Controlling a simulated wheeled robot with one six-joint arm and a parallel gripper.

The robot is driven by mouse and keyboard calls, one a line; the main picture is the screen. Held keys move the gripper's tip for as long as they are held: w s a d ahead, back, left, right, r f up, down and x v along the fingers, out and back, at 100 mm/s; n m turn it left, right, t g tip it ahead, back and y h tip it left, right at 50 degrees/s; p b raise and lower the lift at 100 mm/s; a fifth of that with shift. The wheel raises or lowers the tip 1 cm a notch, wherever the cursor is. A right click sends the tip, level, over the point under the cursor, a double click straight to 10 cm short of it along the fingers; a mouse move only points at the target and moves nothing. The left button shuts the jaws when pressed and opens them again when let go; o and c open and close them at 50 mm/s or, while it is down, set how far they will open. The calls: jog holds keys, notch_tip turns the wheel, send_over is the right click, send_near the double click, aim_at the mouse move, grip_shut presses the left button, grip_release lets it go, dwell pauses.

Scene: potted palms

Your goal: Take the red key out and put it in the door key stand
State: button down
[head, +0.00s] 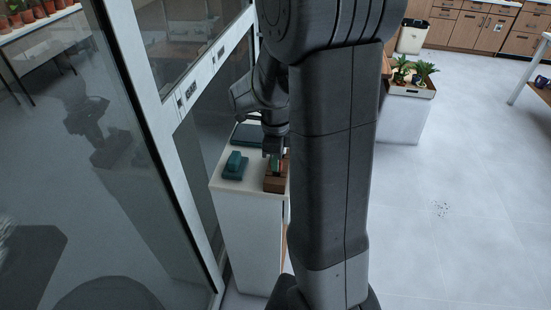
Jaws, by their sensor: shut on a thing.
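My gripper (273,152) points down over the white cabinet at the left of my arm. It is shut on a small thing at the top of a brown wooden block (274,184). A little red and green shows there, and I take the held thing to be the red key; its shape is mostly hidden by the fingers and my arm. A teal stand-like object (234,166) sits on the cabinet top to the left of the wooden block, apart from it. I cannot tell for sure which of the two is the door key stand.
The white cabinet (245,235) stands close beside a glass door (140,150) with a pale frame. A dark flat object (247,134) lies at the back of its top. Potted palms (413,70) stand in a planter further back. The floor at right is open.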

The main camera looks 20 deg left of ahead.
jog(key=shift+f, duration=0.25)
jog(key=c, duration=1.3)
grip_release()
jog(key=shift+c, duration=0.2)
jog(key=shift+r, duration=0.1)
notch_tip(320, 180, up, 14)
jog(key=shift+b, duration=0.35)
jog(key=shift+f, duration=0.3)
notch_tip(320, 180, down, 14)
jog(key=shift+r, duration=0.1)
jog(key=shift+r+p, duration=0.4)
